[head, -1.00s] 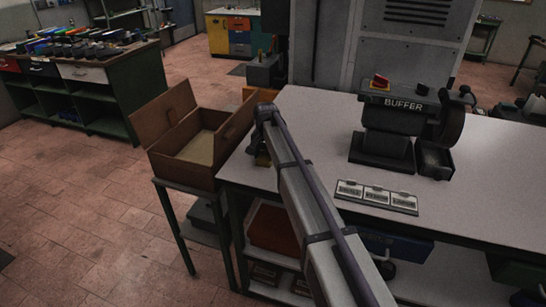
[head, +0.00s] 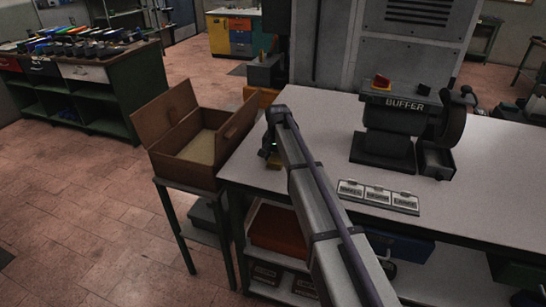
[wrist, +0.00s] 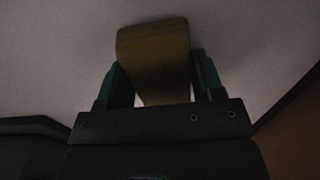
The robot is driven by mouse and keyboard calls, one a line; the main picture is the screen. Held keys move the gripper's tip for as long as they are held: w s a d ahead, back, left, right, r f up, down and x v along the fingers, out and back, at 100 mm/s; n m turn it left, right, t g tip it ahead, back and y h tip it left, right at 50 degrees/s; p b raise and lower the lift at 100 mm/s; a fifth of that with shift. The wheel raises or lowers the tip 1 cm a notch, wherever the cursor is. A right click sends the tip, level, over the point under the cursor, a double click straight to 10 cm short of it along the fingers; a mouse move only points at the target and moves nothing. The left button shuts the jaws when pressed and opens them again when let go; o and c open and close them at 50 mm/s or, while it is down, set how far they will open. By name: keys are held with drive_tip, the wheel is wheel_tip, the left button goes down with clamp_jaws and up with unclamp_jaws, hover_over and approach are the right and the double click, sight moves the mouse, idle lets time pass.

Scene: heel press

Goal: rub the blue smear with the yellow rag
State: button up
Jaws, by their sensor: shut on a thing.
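The yellow rag (wrist: 153,50) looks dark olive in the wrist view, held between the two green fingers of my gripper (wrist: 156,72). In the head view, my gripper (head: 271,148) is over the left end of the grey-white bench top, with a small bit of the rag (head: 273,164) showing below it. I cannot tell whether the rag touches the bench. No blue smear shows in either view; my arm and gripper hide part of the bench top.
An open brown box (head: 190,135) stands on a small stand against the bench's left end. A buffer machine (head: 393,118) and a row of label cards (head: 378,196) are on the bench (head: 316,118) to the right. Bare bench top lies between.

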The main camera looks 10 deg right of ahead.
drive_tip(key=shift+s+d, duration=0.5)
drive_tip(key=shift+d, duration=0.55)
drive_tip(key=shift+s+d, duration=0.45)
drive_tip(key=shift+d, duration=0.65)
drive_tip(key=shift+s+d, duration=0.5)
drive_tip(key=shift+d, duration=0.55)
drive_tip(key=shift+r, duration=0.1)
wheel_tip(320, 180, up, 6)
drive_tip(key=p, duration=0.6)
wheel_tip(320, 180, up, 3)
drive_tip(key=p, duration=0.3)
